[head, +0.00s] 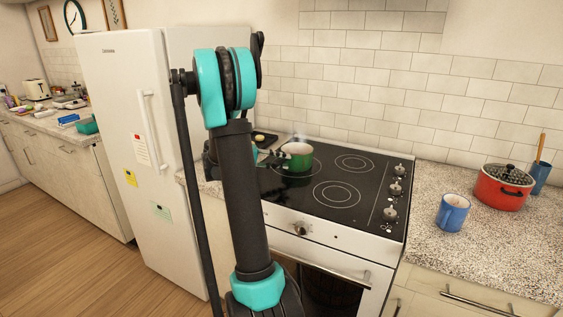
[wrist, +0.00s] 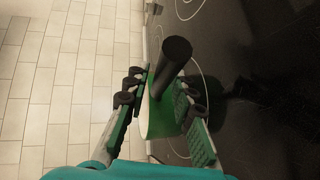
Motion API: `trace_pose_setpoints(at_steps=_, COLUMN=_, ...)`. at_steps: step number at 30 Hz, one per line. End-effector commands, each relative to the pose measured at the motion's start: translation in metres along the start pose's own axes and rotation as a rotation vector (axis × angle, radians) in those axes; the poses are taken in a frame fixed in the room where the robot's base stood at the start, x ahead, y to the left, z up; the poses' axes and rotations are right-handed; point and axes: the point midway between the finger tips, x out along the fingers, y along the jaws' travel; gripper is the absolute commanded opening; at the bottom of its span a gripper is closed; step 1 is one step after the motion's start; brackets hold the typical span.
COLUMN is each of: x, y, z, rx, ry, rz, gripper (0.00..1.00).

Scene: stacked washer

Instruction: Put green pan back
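The green pan (head: 297,158), with a pale inside, is upright at the rear left of the black stovetop (head: 345,205). My gripper (head: 269,158) is at the pan's left side in the head view, partly hidden by my arm. In the wrist view, my gripper's fingers (wrist: 160,88) are spread on either side of the pan's dark handle (wrist: 174,58). Part of the pan's green wall (wrist: 163,120) shows between them. The fingers look open, with no clear grip on the handle. Whether either finger touches the pan cannot be made out.
A tiled wall (head: 385,90) stands close behind the stove. A white fridge (head: 130,120) is to the left. A blue mug (head: 452,213) and a red lidded pot (head: 502,188) stand on the right counter (head: 480,245). The stove's front and right burners are clear.

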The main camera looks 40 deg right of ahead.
Motion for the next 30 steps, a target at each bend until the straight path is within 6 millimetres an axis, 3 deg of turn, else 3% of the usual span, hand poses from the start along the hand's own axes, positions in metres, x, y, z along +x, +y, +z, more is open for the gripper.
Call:
trace_pose_setpoints(at_steps=14, x=-0.007, y=0.002, z=0.000, rx=0.000, ry=0.001, rz=0.000, gripper=0.36)
trace_pose_setpoints(at_steps=30, x=-0.104, y=0.002, z=0.000, rx=-0.001, ry=0.002, rz=0.000, gripper=0.36)
